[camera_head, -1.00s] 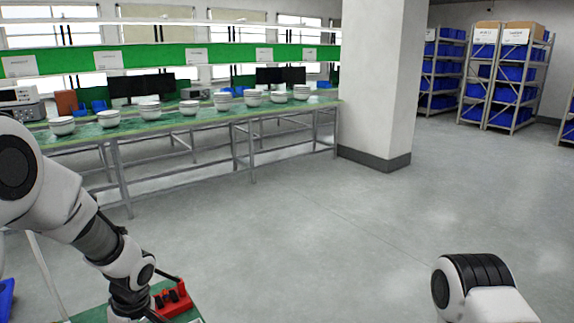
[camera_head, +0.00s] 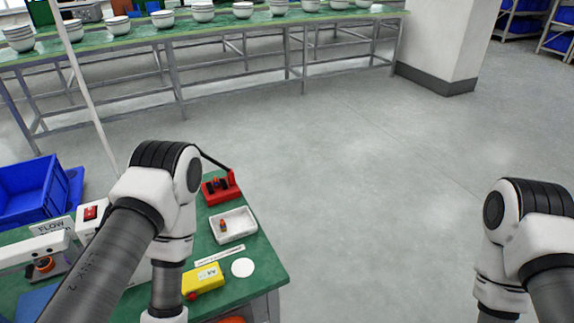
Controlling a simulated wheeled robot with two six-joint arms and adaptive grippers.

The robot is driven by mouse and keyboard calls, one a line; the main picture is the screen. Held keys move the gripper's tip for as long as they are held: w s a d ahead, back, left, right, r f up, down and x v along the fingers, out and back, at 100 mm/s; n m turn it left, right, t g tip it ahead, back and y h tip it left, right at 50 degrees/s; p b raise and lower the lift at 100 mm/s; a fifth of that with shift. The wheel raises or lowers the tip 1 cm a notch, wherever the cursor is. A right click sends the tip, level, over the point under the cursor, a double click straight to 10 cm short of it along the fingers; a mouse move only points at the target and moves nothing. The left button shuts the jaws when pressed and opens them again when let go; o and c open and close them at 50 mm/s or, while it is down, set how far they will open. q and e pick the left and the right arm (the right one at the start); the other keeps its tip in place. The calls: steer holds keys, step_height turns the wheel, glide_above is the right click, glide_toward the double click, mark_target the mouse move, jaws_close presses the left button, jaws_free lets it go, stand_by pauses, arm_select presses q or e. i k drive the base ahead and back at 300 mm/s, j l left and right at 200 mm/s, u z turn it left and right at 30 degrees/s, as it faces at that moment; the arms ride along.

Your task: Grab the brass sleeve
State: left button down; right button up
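A small orange-brown piece (camera_head: 222,226) is in the white tray (camera_head: 241,231) on the green workbench. It may be the brass sleeve, but it is too small to tell for sure. My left arm reaches down over the bench, just left of the tray. My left gripper is below the picture's lower edge. My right arm hangs over the floor at the right, and its gripper is also out of the picture.
A red fixture (camera_head: 221,187) stands behind the tray. A yellow meter (camera_head: 203,281) and a white disc (camera_head: 243,267) lie in front of it. A blue bin (camera_head: 30,190) is at the left. A long bench with bowls (camera_head: 203,12) stands far back. The floor at the right is clear.

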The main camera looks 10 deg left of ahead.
mark_target(216, 182)
steer(key=i+j+u, duration=0.2)
steer(key=u, duration=0.15)
steer(key=i+j+u, duration=0.2)
steer(key=u, duration=0.2)
steer(key=k+z, duration=0.15)
steer(key=i+l, duration=0.05)
